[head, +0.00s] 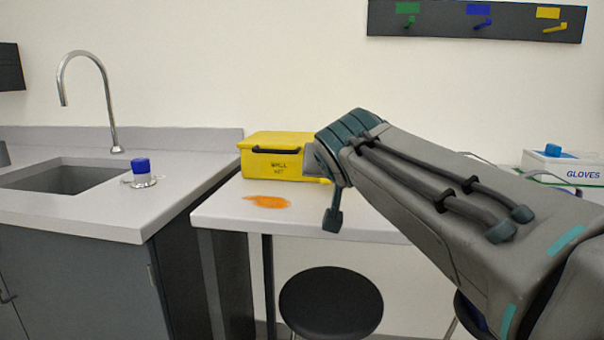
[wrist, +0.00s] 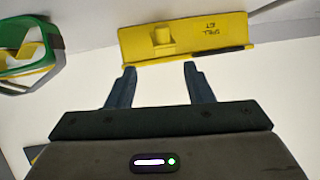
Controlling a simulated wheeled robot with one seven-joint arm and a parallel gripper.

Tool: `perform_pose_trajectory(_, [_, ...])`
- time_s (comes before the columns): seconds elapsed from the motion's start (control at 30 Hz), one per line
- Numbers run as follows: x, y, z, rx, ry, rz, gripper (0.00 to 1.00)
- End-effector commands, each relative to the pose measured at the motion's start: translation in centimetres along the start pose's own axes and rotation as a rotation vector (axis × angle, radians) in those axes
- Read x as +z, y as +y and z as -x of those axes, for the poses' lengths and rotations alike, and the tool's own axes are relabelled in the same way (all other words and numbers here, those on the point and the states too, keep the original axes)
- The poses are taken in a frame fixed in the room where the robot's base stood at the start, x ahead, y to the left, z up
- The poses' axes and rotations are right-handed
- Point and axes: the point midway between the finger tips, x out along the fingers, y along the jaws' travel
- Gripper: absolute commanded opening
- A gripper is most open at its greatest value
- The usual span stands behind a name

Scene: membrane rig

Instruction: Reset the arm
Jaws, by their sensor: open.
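My gripper (wrist: 160,67) is open in the wrist view, its two dark fingers apart with nothing between them. Beyond the fingertips is the yellow spill kit case (wrist: 195,38); I cannot tell the exact gap. In the head view my arm reaches in from the lower right across the bench, and a dark part of its end hangs down over the bench. The rest of the gripper is hidden behind the arm. The spill kit case (head: 272,158) stands shut at the back of the white bench (head: 225,219), just left of my arm's end.
An orange spill (head: 267,201) lies on the bench before the case. A blue-capped container (head: 141,170) stands by the sink (head: 62,178). A gloves box (head: 562,172) is at the right. Black stools (head: 331,302) stand below. A green-and-yellow item (wrist: 28,55) shows left in the wrist view.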

Motion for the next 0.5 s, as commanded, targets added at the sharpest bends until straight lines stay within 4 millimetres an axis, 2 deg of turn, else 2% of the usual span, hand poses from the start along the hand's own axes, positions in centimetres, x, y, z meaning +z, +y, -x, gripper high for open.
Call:
perform_pose_trajectory(0.03, [-0.9,0.4,0.8,0.011,-0.027,0.004,0.47])
perform_pose_trajectory(0.13, [-0.7,1.4,1.8,0.034,-0.095,0.023,0.47])
perform_pose_trajectory(0.5, [1.8,5.1,6.5,0.086,-0.382,0.084,0.47])
